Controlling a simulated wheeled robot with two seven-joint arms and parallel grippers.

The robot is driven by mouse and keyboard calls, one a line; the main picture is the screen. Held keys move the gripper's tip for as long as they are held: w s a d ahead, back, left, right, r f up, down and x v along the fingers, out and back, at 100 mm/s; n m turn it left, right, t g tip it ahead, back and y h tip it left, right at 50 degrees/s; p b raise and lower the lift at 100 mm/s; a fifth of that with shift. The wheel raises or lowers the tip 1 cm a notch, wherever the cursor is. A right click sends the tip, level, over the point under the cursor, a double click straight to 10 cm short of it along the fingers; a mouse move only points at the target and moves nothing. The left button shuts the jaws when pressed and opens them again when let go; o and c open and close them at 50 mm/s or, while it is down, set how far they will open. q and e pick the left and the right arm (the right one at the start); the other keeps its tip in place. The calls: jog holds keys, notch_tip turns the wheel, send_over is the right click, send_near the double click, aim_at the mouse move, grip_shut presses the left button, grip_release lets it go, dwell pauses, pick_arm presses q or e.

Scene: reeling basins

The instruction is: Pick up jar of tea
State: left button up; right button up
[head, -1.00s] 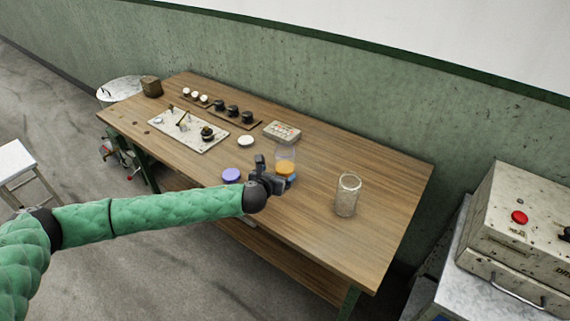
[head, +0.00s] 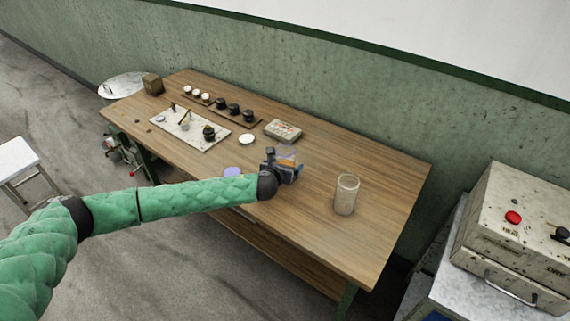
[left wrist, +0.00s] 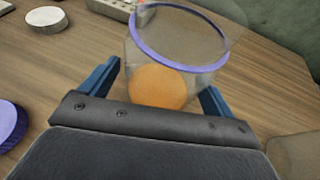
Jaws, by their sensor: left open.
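The jar of tea (left wrist: 160,82) is a clear jar with orange tea inside and a purple rim. In the left wrist view it stands between the two blue fingers of my left gripper (left wrist: 162,92), which is open around it. My right gripper is in neither view.
An empty-looking glass jar (head: 346,195) stands right of the gripper on the wooden table (head: 300,232). A white round dish (head: 246,139), a box of pale pieces (head: 283,130) and a tray with small items (head: 190,130) lie behind and left. The table's right end is clear.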

aim_at(286, 156)
pick_arm(q)
jog(key=c, duration=1.3)
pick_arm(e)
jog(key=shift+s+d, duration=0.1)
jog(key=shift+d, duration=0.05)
pick_arm(q)
jog(key=shift+o, duration=0.2)
jog(key=shift+r, duration=0.2)
jog(key=shift+r+b, duration=0.5)
jog(key=shift+r, duration=0.2)
notch_tip(286, 156, up, 2)
jog(key=shift+d+r+b, duration=0.1)
jog(key=shift+r+b, duration=0.05)
jog(key=shift+b, duration=0.4)
jog(key=s+d+r+b, duration=0.4)
jog(key=d+r, duration=0.3)
jog(key=d, duration=0.3)
jog(key=shift+s+d, duration=0.2)
jog(key=shift+d, duration=0.1)
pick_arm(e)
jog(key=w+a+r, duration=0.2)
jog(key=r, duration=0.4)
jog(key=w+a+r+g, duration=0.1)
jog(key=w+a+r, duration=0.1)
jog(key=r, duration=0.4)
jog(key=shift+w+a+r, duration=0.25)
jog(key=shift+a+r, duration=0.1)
